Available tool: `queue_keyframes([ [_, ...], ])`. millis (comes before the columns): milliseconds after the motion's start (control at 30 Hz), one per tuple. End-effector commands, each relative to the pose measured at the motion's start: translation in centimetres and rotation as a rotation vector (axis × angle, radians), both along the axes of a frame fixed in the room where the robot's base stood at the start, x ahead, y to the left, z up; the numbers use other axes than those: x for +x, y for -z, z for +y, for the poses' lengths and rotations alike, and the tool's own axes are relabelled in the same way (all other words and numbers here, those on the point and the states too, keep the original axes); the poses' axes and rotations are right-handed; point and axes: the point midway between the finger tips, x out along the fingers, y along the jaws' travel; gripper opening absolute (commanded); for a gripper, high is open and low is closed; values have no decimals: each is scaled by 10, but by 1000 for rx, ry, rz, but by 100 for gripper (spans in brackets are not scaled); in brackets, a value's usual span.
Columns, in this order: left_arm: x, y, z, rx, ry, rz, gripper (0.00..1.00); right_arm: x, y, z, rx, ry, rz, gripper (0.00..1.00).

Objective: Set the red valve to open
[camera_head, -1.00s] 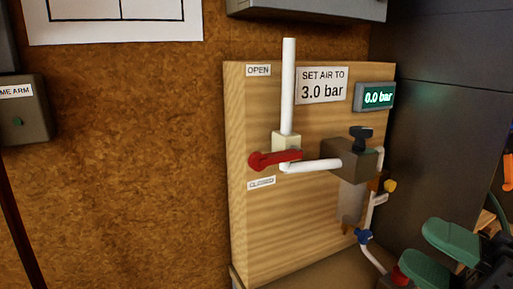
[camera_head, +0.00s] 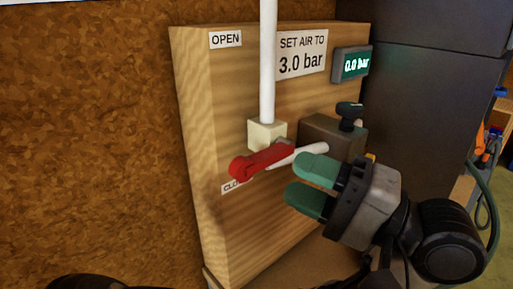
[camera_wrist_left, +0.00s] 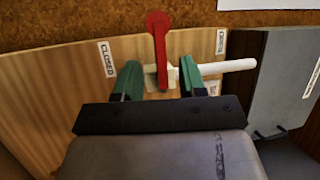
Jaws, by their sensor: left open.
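The red valve handle (camera_head: 262,160) sits on a cream valve body (camera_head: 267,133) on the wooden panel. It points left and slightly down in the head view, its round end just above the partly hidden CLOSED label (camera_head: 231,187). The OPEN label (camera_head: 226,40) is higher up. My left gripper (camera_head: 298,180) is open and empty, its green fingers just right of and below the handle. In the left wrist view the red handle (camera_wrist_left: 158,45) appears between the two fingertips; I cannot tell whether they touch it. My right gripper is not in view.
A white vertical pipe (camera_head: 268,65) rises from the valve. A brown block with a black knob (camera_head: 349,112) is right of it, partly behind my gripper. The gauge (camera_head: 352,64) reads 0.0 bar. A sign (camera_head: 302,54) says 3.0 bar. The brown wall at left is clear.

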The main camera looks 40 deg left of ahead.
Motion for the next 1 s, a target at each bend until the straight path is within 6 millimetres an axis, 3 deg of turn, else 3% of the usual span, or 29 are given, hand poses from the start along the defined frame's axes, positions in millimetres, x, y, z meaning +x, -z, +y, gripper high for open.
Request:
queue_keyframes([
  [33, -4, -6, 10, 1, -2, 0, 41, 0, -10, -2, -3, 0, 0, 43],
  [300, -17, -12, 50, 1, -1, 0, 41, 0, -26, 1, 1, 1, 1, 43],
  [733, -20, -12, 60, 1, 1, 0, 41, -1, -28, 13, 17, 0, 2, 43],
  [1000, -20, -12, 60, 1, 1, 0, 1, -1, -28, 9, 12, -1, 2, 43],
])
